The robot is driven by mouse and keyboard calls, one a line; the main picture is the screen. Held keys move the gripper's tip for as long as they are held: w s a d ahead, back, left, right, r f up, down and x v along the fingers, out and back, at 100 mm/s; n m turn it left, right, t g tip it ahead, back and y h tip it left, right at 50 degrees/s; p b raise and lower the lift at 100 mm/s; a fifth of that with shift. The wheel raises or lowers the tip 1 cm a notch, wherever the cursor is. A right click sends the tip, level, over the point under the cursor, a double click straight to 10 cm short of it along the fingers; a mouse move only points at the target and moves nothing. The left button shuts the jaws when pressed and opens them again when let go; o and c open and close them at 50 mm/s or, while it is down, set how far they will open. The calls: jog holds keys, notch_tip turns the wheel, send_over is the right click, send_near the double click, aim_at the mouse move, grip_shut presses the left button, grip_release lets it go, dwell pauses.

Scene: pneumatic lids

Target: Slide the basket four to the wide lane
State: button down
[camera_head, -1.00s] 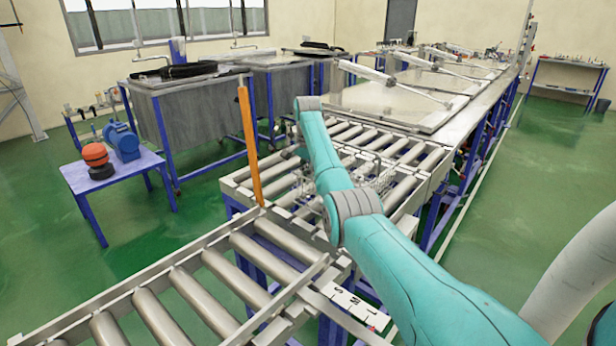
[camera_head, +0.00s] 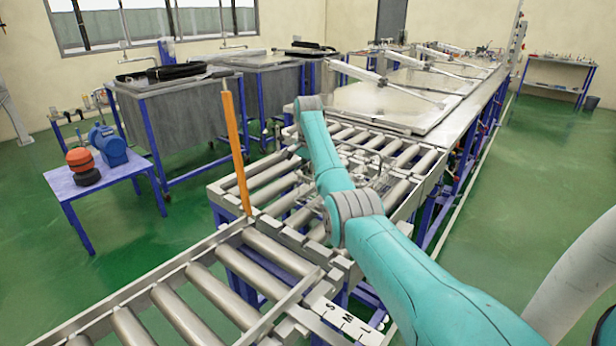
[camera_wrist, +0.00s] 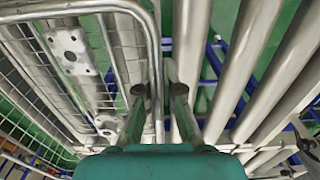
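A wire basket (camera_wrist: 130,60) with a thick rounded rim and pale bracket plates fills the left of the wrist view. No number on it is readable. My gripper (camera_wrist: 158,92) is open, its two dark-tipped fingers apart. The basket's rim rail shows between the fingers, nearer the left one; I cannot tell if they touch. In the head view my arm hides my gripper and much of the basket; some wires (camera_head: 372,160) show beside the arm on the rollers. A plate lettered S, M, L (camera_head: 345,318) sits at the near conveyor's end. Which lane is wide is unclear.
Roller conveyors (camera_head: 185,318) run from the near left towards the back, with an orange post (camera_head: 235,150) at their left side. Tanks (camera_head: 185,125) and a blue table (camera_head: 105,180) stand left. Green floor is open at right.

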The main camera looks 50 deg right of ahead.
jog(key=c, duration=1.2)
grip_release()
jog(key=shift+c, duration=0.2)
notch_tip(320, 180, up, 8)
jog(key=shift+f, duration=0.2)
jog(key=shift+s, duration=0.1)
